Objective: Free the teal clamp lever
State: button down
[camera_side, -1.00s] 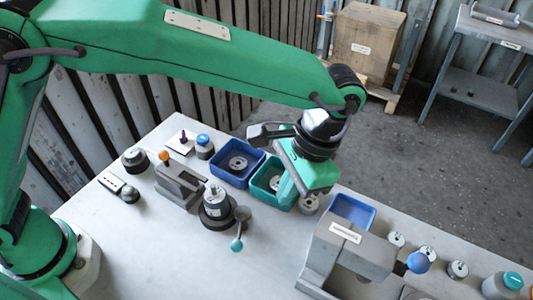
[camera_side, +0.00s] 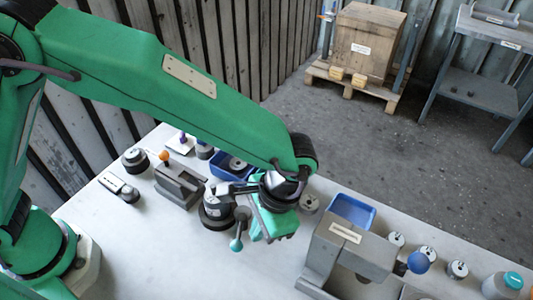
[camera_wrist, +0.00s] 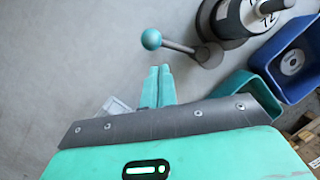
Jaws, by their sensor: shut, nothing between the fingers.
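The clamp lever is a grey arm with a teal ball knob (camera_side: 236,245), beside a dark round clamp base (camera_side: 213,218) on the table. In the wrist view the teal knob (camera_wrist: 151,39) lies just ahead of my fingertips, its arm running right to a grey hub (camera_wrist: 209,54). The base (camera_wrist: 228,20) and its silver cylinder (camera_wrist: 262,12) show behind the hub. My gripper (camera_wrist: 158,70) is shut and empty, with a small gap in the picture between fingertips and knob.
A grey C-shaped block with an orange knob (camera_side: 164,155) stands left of the base. Blue tray (camera_side: 221,172) and teal tray (camera_wrist: 248,88) are behind. A grey press-like fixture with a blue ball (camera_side: 418,262) stands right. The table front is clear.

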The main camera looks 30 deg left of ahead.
aim_at(237, 240)
jog(key=shift+s+a+f, duration=0.15)
jog(key=shift+s+a, duration=0.2)
jog(key=shift+s, duration=0.15)
jog(key=shift+s+a+m, duration=0.3)
jog(key=shift+s+m, duration=0.05)
jog(key=shift+m, duration=0.35)
jog(key=shift+s+a+m, duration=0.3)
jog(key=shift+m, duration=0.4)
jog(key=shift+s+a, duration=0.25)
jog(key=shift+a, duration=0.1)
jog(key=shift+d, duration=0.1)
